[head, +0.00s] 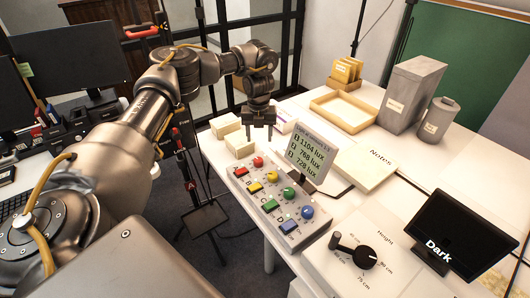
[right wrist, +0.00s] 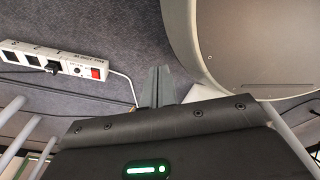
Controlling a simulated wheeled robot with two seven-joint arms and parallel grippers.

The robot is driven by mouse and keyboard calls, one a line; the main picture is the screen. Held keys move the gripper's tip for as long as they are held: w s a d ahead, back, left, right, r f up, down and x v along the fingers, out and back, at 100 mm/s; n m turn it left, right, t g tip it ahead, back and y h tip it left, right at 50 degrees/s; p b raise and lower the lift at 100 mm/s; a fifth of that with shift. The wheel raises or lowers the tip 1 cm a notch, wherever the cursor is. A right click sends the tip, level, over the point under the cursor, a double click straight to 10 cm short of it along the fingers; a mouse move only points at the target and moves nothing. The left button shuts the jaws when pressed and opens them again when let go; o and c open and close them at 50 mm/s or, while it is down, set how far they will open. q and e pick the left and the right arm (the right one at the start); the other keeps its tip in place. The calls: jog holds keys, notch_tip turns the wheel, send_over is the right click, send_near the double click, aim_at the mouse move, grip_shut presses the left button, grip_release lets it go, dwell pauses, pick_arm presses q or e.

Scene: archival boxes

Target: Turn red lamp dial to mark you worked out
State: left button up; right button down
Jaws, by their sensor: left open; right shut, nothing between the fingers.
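The red dial (head: 258,161) is a small round knob at the far end of a grey control panel (head: 259,217). A red square button (head: 240,172) sits beside it. Yellow (head: 272,174), green (head: 289,193) and blue (head: 307,212) dials follow along the panel. The dial's pointer and marks are too small to read. A display (head: 312,152) behind the panel reads 1104, 768 and 728 lux. My left gripper (head: 260,136) is open and empty, fingers down, beyond the red dial. My right gripper (right wrist: 159,86) shows only in the right wrist view, shut and empty.
Small cream boxes (head: 239,145) stand near the left gripper. A Height dial (head: 366,257) and a screen reading Dark (head: 451,236) are at right. A power strip (right wrist: 50,62) shows below.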

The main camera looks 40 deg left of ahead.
aim_at(258, 159)
pick_arm(q)
jog(key=shift+s+a+f, duration=0.1)
jog(key=shift+s+f, duration=0.15)
jog(key=shift+f, duration=0.4)
jog(key=shift+s+a+f, duration=0.1)
jog(key=shift+s+f, duration=0.15)
jog(key=shift+f, duration=0.4)
jog(key=f, duration=0.3)
jog(key=f+p, duration=0.1)
jog(key=f, duration=0.3)
jog(key=shift+w, duration=0.2)
jog(key=shift+f, duration=0.55)
pick_arm(e)
jog(key=shift+s+a+r, duration=0.2)
jog(key=shift+s+r, duration=0.45)
jog(key=shift+s, duration=0.25)
pick_arm(q)
jog(key=shift+d, duration=0.1)
jog(key=c, duration=1)
pick_arm(e)
jog(key=shift+d, duration=0.2)
